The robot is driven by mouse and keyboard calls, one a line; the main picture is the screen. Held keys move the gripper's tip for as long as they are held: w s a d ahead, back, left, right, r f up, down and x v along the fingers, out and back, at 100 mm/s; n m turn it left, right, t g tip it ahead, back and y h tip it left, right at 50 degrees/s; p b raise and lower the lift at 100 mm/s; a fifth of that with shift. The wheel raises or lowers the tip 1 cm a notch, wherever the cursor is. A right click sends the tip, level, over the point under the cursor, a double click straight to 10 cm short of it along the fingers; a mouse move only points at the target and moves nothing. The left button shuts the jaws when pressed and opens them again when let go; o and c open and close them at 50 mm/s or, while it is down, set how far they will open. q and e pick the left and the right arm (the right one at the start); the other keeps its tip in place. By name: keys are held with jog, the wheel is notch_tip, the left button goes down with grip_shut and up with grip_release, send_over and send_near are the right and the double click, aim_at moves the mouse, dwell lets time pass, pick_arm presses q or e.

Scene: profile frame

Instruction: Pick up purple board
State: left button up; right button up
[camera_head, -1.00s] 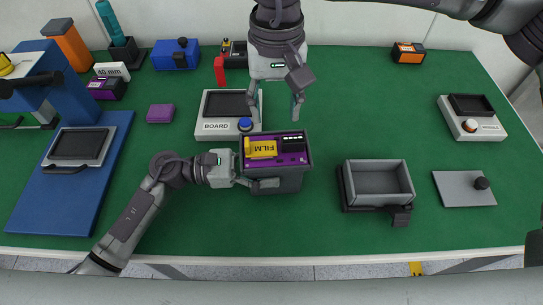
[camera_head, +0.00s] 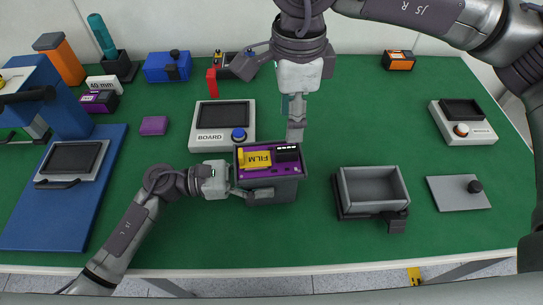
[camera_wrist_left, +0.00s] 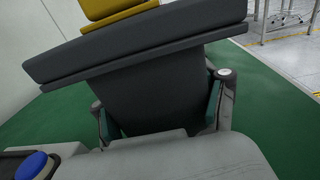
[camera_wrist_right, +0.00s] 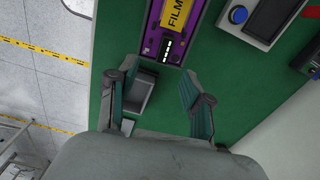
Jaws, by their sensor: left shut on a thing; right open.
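The purple board (camera_head: 281,171) lies in the top of a dark box (camera_head: 275,190), with a yellow FILM block (camera_head: 257,160) and a dark strip on it. My left gripper (camera_head: 247,191) is shut on the dark box from its left side; the left wrist view shows the fingers either side of the box body (camera_wrist_left: 160,90). My right gripper (camera_head: 294,118) is open and empty above and behind the box, pointing down. In the right wrist view the purple board (camera_wrist_right: 151,40) shows beyond the open fingers (camera_wrist_right: 158,112).
A white BOARD station (camera_head: 206,147) with a blue button stands behind the box. A grey open tray (camera_head: 345,190) and a flat grey plate (camera_head: 450,193) lie to the right. A small purple block (camera_head: 153,125) sits to the left. Green table is clear in front.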

aim_at(285, 149)
notch_tip(285, 149, down, 5)
jog(key=shift+r, duration=0.2)
jog(key=f, duration=0.4)
jog(key=shift+w+a+f, duration=0.1)
jog(key=shift+w+a, duration=0.25)
jog(key=shift+a, duration=0.05)
jog(key=shift+f, duration=0.55)
grip_shut()
